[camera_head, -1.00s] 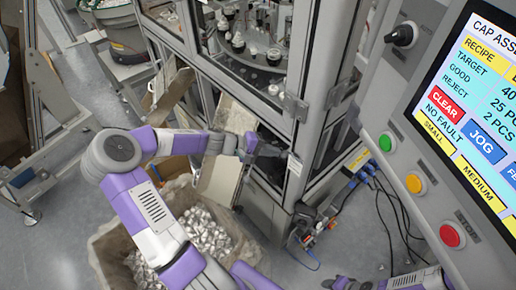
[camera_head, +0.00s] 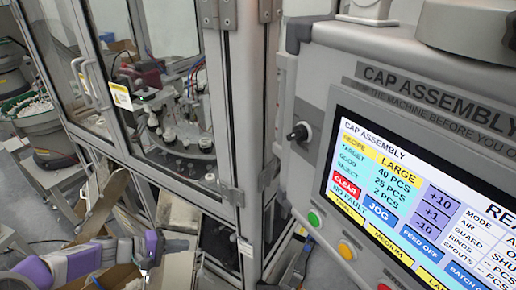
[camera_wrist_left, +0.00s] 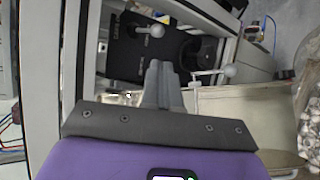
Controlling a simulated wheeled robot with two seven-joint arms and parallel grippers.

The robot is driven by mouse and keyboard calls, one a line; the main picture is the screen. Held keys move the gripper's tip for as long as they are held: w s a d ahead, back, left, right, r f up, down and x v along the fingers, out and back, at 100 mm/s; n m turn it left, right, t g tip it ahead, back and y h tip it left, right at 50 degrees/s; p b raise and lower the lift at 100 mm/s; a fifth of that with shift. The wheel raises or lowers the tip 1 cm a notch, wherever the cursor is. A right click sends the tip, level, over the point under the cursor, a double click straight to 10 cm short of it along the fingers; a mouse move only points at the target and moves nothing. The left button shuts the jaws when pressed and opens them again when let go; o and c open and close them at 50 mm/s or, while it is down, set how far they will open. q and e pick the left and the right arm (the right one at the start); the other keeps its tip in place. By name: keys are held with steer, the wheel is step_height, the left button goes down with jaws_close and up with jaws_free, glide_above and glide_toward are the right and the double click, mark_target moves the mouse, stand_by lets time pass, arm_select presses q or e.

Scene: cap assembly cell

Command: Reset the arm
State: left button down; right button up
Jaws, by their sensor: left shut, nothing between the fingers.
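My left arm (camera_head: 85,258), purple and pale grey, comes in at the lower left of the head view. Its gripper (camera_head: 145,268) is small and partly unclear there, beside the chutes at the machine's lower front. In the left wrist view the gripper's two grey fingers (camera_wrist_left: 164,85) are together, with nothing between them. They point toward a dark opening (camera_wrist_left: 150,50) in the machine, where two rods with white ball ends show. My right arm and gripper are out of view.
The glass-doored cap machine (camera_head: 180,165) fills the middle. A control panel screen (camera_head: 415,205) stands close on the right, reading LARGE and NO FAULT. A bowl feeder (camera_head: 35,115) stands at the far left. In the wrist view a bin of small metallic parts (camera_wrist_left: 312,125) lies at the right edge.

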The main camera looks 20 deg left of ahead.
arm_select(q)
steer(key=s+d+f+m+g+y+b, duration=0.1)
steer(key=d+f+g, duration=0.2)
steer(key=d+f, duration=0.5)
steer(key=s+d+f+m+g+b, duration=0.1)
steer(key=d+f+g+b, duration=0.1)
steer(key=d+f, duration=0.6)
steer(key=s+d+f+m+g+y+b, duration=0.1)
steer(key=s+d+f+m+y, duration=0.1)
steer(key=s+d+f, duration=0.3)
steer(key=s+d+f+m+g+y+b, duration=0.2)
steer(key=s+d+f+m, duration=0.3)
steer(key=f, duration=0.7)
steer(key=shift+s+d, duration=0.2)
steer(key=shift+s, duration=0.5)
